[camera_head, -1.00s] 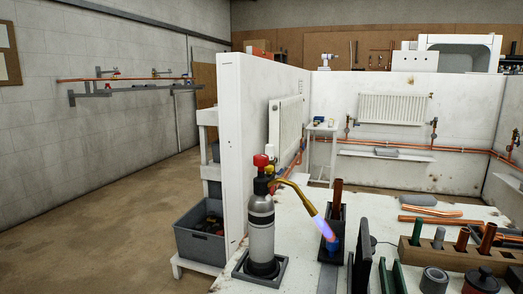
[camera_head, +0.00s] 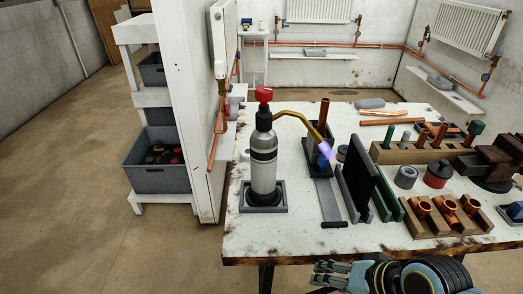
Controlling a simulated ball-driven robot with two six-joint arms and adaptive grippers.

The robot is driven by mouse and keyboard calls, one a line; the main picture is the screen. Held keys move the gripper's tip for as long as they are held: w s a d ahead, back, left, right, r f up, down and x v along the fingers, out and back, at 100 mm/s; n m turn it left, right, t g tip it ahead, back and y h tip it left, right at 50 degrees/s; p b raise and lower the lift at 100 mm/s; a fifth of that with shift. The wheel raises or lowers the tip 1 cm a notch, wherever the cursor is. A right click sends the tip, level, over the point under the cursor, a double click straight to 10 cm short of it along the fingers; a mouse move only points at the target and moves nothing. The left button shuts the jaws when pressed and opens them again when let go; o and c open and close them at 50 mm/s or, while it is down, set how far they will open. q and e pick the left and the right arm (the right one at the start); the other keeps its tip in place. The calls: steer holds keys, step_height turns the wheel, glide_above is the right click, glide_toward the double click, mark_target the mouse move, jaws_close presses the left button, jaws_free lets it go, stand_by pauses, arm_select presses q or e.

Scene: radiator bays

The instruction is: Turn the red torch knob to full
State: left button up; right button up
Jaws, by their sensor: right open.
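The red torch knob (camera_head: 264,94) sits on top of the torch, a grey and black gas bottle (camera_head: 263,165). The bottle stands upright in a grey square holder (camera_head: 280,207) near the workbench's left end. A curved brass tube (camera_head: 296,116) runs right from its top, and a bluish-purple flame (camera_head: 326,150) burns at the tip beside an upright copper pipe (camera_head: 323,112). My right gripper (camera_head: 321,276) is open at the bottom of the picture, in front of the bench edge, below and right of the torch and well apart from the knob. My left gripper is out of view.
The white workbench (camera_head: 300,235) holds a dark upright plate (camera_head: 362,180), a wooden block with copper fittings (camera_head: 440,222) and a red-and-black tin (camera_head: 438,174) to the torch's right. A white partition (camera_head: 187,100) and a shelf with grey bins (camera_head: 157,165) stand left. Open floor lies further left.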

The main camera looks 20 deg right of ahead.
step_height(320, 180, up, 4)
steer(key=w+a+m, duration=0.1)
steer(key=w+a, duration=0.1)
steer(key=m+t+y+p, duration=0.4)
steer(key=m+t, duration=0.7)
steer(key=m, duration=1.3)
glide_toward(270, 95)
steer(key=w, duration=0.2)
steer(key=shift+n, duration=0.3)
steer(key=x, duration=0.9)
steer(key=shift+w+a+p, duration=0.2)
steer(key=shift+a+p, duration=0.2)
steer(key=shift+a, duration=0.15)
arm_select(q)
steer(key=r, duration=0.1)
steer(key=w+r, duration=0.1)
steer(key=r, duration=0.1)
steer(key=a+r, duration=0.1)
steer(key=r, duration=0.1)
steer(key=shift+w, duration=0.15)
arm_select(e)
jaws_close()
